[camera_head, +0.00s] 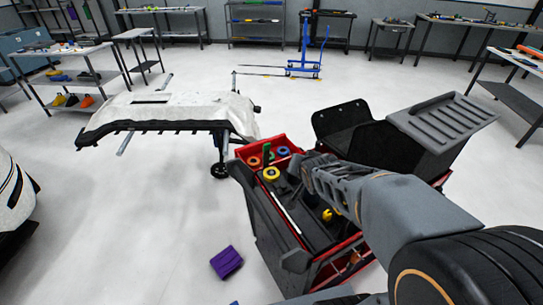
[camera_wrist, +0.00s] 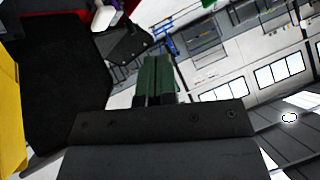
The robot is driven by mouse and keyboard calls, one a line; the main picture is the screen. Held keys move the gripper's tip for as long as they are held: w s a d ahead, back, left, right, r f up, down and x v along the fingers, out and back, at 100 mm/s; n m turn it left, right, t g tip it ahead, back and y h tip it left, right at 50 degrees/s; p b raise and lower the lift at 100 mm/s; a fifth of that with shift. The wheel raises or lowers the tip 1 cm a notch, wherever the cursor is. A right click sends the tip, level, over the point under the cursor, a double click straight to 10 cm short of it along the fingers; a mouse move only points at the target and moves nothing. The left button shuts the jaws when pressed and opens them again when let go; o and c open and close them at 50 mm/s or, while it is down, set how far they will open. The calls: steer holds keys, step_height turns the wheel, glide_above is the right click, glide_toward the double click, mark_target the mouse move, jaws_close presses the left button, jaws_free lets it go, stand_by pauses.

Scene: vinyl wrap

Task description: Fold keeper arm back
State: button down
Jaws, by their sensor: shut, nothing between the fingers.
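My gripper (camera_wrist: 158,62) shows in the wrist view as two dark green fingers standing close together, with nothing visible between them. In the head view my arm reaches in from the lower right over an open red and black tool cart (camera_head: 262,222), and its end is above the cart's tray. I cannot clearly pick out the keeper arm. A black plate with small holes (camera_wrist: 124,46) lies just left of the fingers in the wrist view, apart from them in the picture. I cannot tell what that plate is.
Tape rolls, one of them yellow (camera_head: 271,174), lie in the cart. A grey ribbed lid (camera_head: 443,118) stands open behind my arm. A white bumper (camera_head: 165,107) rests on a stand at left. A purple block (camera_head: 227,262) lies on the floor. The floor at left front is mostly clear.

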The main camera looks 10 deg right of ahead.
steer(key=w+f+m+t+y+b, duration=0.2)
steer(key=w+f+m+t+b, duration=0.15)
steer(key=w+f, duration=0.35)
steer(key=m+t+y+b, duration=0.3)
steer(key=m+t+y, duration=0.2)
glide_toward(268, 147)
steer(key=p+x, duration=0.3)
steer(key=x, duration=0.4)
steer(key=shift+w+a, duration=0.1)
steer(key=shift+w, duration=0.15)
